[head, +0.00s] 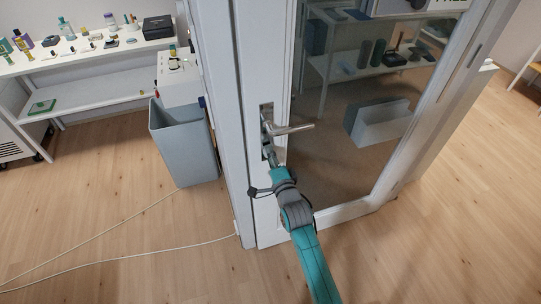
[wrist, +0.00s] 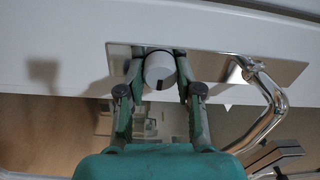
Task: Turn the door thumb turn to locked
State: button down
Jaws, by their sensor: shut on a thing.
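The thumb turn (wrist: 159,68) is a pale round knob on the door's metal lock plate (wrist: 122,50) in the wrist view. A dark mark shows on its face, near the edge closest to my palm. My gripper (wrist: 160,72) has one finger on each side of the knob and is shut on it. In the head view my gripper (head: 271,157) is at the plate, below the lever handle (head: 290,129), and mostly hides the thumb turn. The white-framed glass door (head: 232,120) stands upright in front of me.
The chrome lever handle also shows close to the right finger in the wrist view (wrist: 270,105). A grey bin (head: 183,143) stands left of the door, near a shelf (head: 95,100) with small items. A white cable (head: 130,257) crosses the floor at the left.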

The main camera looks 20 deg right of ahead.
jog(key=c, duration=0.8)
grip_release()
jog(key=shift+o, duration=0.2)
jog(key=s, duration=1.2)
jog(key=shift+f, duration=0.2)
jog(key=s+f+n+g, duration=0.15)
jog(key=s+n, duration=0.25)
jog(key=s, duration=0.7)
jog(key=s+f+n, duration=0.3)
jog(key=s+n, duration=0.1)
jog(key=s, duration=0.8)
jog(key=s+r+n+g, duration=0.1)
jog(key=s+r+n, duration=0.2)
jog(key=s, duration=0.6)
jog(key=s+r+n+g, duration=0.1)
jog(key=s+r+n, duration=0.3)
jog(key=s, duration=0.6)
jog(key=shift+n, duration=0.7)
